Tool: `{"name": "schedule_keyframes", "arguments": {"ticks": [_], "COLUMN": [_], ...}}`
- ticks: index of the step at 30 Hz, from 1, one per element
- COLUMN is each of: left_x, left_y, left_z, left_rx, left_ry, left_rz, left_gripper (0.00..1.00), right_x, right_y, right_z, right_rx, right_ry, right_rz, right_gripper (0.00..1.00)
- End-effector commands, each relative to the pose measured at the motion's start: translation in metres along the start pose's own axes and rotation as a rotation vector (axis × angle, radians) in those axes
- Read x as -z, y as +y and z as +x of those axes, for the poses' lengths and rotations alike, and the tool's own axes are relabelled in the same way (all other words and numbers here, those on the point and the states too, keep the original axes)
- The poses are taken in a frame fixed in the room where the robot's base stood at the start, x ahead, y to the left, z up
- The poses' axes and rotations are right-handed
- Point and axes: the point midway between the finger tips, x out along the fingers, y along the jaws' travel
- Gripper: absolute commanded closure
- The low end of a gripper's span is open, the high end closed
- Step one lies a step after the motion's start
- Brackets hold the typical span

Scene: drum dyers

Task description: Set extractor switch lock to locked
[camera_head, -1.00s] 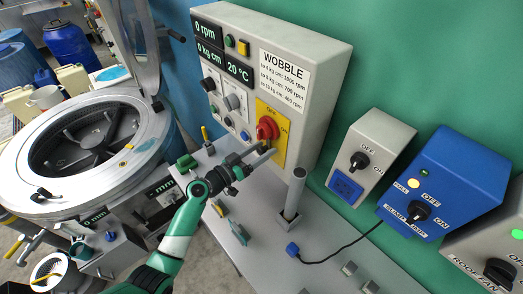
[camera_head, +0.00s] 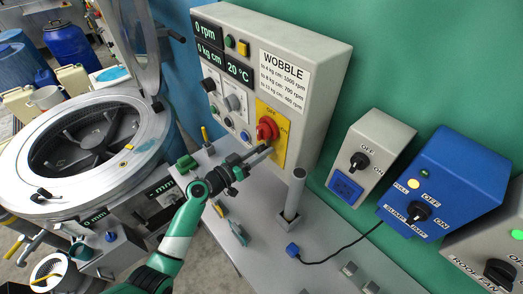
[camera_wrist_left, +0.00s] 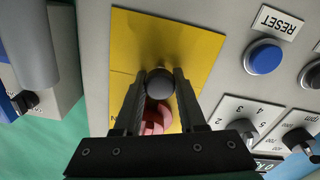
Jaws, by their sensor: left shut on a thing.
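The red extractor switch (camera_head: 267,129) sits on a yellow plate (camera_head: 279,152) on the front of the grey control box. In the left wrist view, a dark round knob (camera_wrist_left: 159,83), apparently the switch lock, stands on the yellow plate beside the red switch (camera_wrist_left: 156,121). My left gripper (camera_head: 266,149) is at the lower part of this plate. Its fingers are shut on the dark knob, one on each side. In the head view the fingers hide the knob. I cannot read the lock's position. My right gripper is not in view.
A grey post (camera_head: 293,192) stands on the bench right of my left gripper. A grey switch box (camera_head: 372,153) and a blue pump box (camera_head: 447,180) are on the right. The round drum machine (camera_head: 90,140) is on the left.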

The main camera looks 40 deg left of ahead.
Motion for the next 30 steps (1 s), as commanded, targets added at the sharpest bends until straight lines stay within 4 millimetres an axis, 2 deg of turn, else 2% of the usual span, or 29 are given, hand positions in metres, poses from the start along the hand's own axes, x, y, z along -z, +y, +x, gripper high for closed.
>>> {"name": "schedule_keyframes", "arguments": {"ticks": [25,30], "left_x": [0.001,0.019], "left_y": [0.000,0.006], "left_z": [0.000,0.000], "left_rx": [0.000,-0.001], "left_ry": [0.000,0.001], "left_rz": [0.000,0.003], "left_gripper": [1.00,1.00], "right_x": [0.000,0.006], "right_y": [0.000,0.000], "right_z": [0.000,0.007], "right_rx": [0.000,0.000], "right_ry": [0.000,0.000], "right_rz": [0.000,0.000], "right_gripper": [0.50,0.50]}}
